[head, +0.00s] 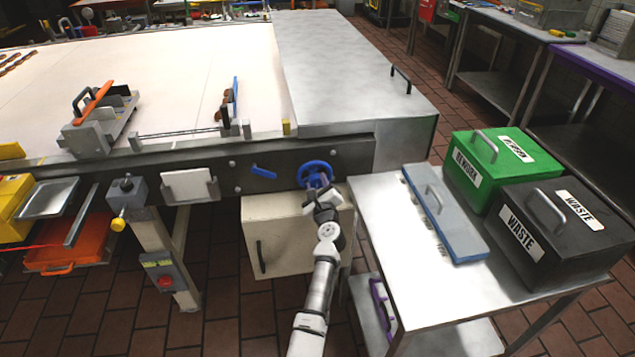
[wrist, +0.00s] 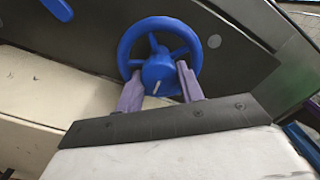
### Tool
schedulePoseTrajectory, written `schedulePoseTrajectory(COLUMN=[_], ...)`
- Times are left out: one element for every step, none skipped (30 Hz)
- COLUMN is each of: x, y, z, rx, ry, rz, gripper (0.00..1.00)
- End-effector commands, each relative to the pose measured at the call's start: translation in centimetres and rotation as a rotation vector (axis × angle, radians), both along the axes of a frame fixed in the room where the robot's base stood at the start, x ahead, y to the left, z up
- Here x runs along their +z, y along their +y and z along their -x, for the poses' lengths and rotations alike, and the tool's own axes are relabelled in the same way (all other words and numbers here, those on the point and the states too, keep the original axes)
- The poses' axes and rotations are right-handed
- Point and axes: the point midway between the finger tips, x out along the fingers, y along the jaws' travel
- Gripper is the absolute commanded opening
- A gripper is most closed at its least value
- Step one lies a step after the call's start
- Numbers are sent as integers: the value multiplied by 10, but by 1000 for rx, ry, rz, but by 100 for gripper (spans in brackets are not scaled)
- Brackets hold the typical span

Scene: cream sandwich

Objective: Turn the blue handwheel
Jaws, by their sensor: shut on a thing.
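The blue handwheel (head: 315,173) is mounted on the dark side rail of the conveyor, near its right end. In the wrist view the handwheel (wrist: 160,62) shows its round rim, spokes and central hub. My gripper (head: 320,192) reaches up to it from below. In the wrist view the two purple fingers of my gripper (wrist: 160,84) stand on either side of the lower hub, inside the rim's lower part, and are shut on the wheel. The exact contact faces are partly hidden.
A blue lever (head: 264,172) sits left of the wheel on the rail. A beige cabinet (head: 285,235) is below. A steel table (head: 400,250) stands close on the right, with a grey-blue lidded tray (head: 445,215), a green bin (head: 500,165) and a black waste bin (head: 555,230).

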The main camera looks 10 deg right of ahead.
Motion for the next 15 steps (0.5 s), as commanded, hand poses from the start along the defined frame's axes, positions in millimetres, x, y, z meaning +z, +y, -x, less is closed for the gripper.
schedulePoseTrajectory(x=[0,0,0,0,0,0,0,0,0,0,-1,-1,-1,-1,-1], y=[0,0,0,0,0,0,0,0,0,0,0,0,0,0,0], z=[0,0,0,0,0,0,0,0,0,0,0,0,0,0,0], rx=[0,0,0,0,0,0,0,0,0,0,0,0,1,0,0], ry=[1,1,1,1,1,1,1,1,1,1,1,0,0,0,0], rz=[-20,-30,-41,-50,-57,-65,-70,-74,-78,-80,-82,-84,-85,-85,-86], gripper=[15,15,15,15,15,15,15,15,15,15,15,15,15,15,15])
